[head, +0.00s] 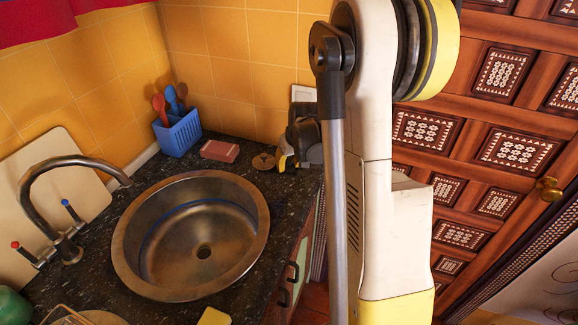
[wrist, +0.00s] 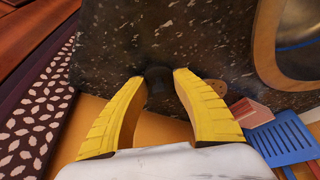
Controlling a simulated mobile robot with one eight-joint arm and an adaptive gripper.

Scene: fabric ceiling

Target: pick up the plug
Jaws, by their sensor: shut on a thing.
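The plug (wrist: 157,76), a small black piece, sits between the yellow fingertips of my gripper (wrist: 159,84) in the wrist view. The fingers close on it from both sides over the dark speckled counter. I cannot tell whether it touches the counter. In the head view my gripper (head: 284,163) is at the back right of the counter, partly behind my own arm. The plug cannot be made out there.
A round brown disc (head: 263,161), a reddish block (head: 220,151) and a blue basket (head: 178,134) of utensils stand left of my gripper. A round metal sink (head: 190,235) lies in front. The tiled wall and a wooden door (head: 500,150) are close by.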

